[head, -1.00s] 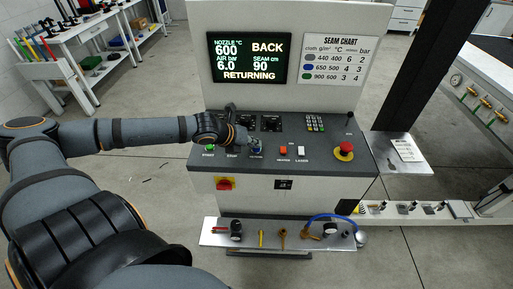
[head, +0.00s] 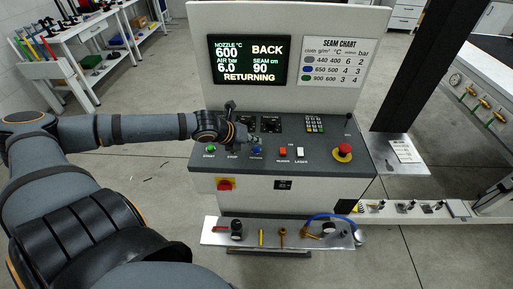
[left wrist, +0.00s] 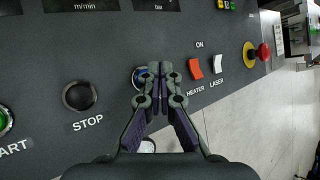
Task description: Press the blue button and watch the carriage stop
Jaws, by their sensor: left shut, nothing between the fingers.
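The blue button (head: 257,150) sits on the sloping grey control panel (head: 325,165), right of the STOP button. My left gripper (head: 248,140) is shut and empty, just behind and left of the button in the head view. In the left wrist view the closed fingertips (left wrist: 160,78) cover the right part of the blue button (left wrist: 138,77); I cannot tell whether they touch it. The screen (head: 249,60) reads BACK and RETURNING, nozzle 600, air 6.0, seam 90. The carriage is not clearly in view. My right gripper is not in view.
The black STOP button (left wrist: 79,96) is left of the blue one. A red heater switch (left wrist: 196,69) and white laser switch (left wrist: 217,64) are to its right. A red emergency stop (head: 343,150) is farther right. A tool shelf (head: 270,233) runs below.

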